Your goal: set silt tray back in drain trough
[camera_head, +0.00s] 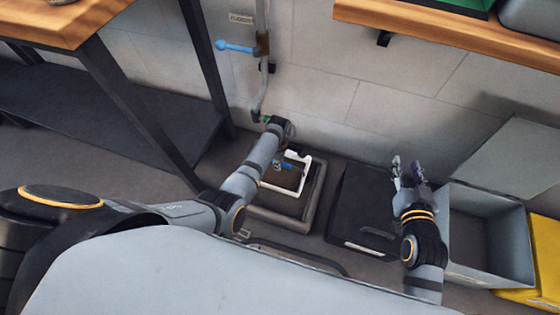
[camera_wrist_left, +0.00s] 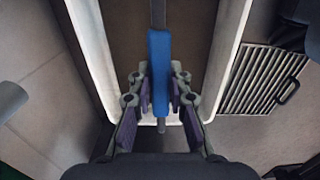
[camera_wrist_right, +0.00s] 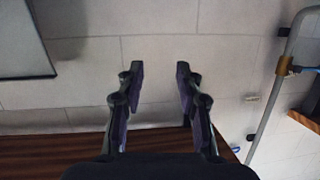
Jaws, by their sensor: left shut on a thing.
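The silt tray (camera_head: 305,161) is a white-rimmed tray with a dark inside and a blue handle. In the left wrist view its white wall (camera_wrist_left: 228,50) runs along both sides of the blue handle (camera_wrist_left: 159,65). My left gripper (camera_head: 280,164) is shut on that handle. The tray is over the far part of the dark, square-rimmed drain trough (camera_head: 312,212); I cannot tell whether it touches the trough. My arm hides part of both. My right gripper (camera_head: 408,170) is open and empty, right of the trough; its spread fingers show in the right wrist view (camera_wrist_right: 160,75).
A slatted metal grate (camera_wrist_left: 262,80) lies on the floor in the left wrist view. A dark flat panel (camera_head: 365,205) is right of the trough, then an open grey box (camera_head: 462,245) and a yellow box (camera_head: 545,255). A pipe with a blue lever (camera_head: 236,46) runs down the wall.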

